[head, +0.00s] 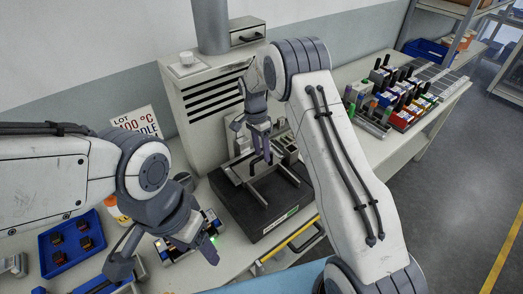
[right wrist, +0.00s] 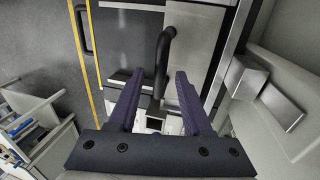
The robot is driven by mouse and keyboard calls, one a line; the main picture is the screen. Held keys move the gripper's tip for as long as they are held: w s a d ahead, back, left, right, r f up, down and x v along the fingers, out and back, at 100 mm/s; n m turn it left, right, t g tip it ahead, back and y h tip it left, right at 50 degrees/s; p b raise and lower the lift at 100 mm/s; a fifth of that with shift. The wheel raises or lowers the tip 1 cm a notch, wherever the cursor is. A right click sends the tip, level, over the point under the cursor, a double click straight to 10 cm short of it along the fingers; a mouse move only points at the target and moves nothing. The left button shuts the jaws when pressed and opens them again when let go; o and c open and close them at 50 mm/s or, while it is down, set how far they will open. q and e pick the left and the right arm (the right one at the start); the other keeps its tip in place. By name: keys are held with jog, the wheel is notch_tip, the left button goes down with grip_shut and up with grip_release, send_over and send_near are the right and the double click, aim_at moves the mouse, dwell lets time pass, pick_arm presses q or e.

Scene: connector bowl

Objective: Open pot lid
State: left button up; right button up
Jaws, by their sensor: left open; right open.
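The pot is a dark box (head: 262,220) with a grey metal top, standing on the bench in the middle of the head view. A dark bar handle on its top looks like the lid's handle; it shows in the right wrist view (right wrist: 163,58). My right gripper (head: 254,145) is over the pot, pointing down, with its fingers apart. In the right wrist view the open fingers (right wrist: 158,100) lie on either side of the handle, not closed on it. Contact cannot be told. The lid's edges are partly hidden by my right arm. My left gripper (head: 166,255) is open and empty at the lower left.
A sign (head: 136,122) and a grey slotted cabinet (head: 200,100) stand behind. A blue tray (head: 72,244) with small dark parts lies at the left. A yellow rail (head: 290,244) runs along the bench front. Racks of coloured parts (head: 395,100) stand at the right.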

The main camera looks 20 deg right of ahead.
grip_shut()
jog(key=shift+r, duration=0.1)
dwell(1.2)
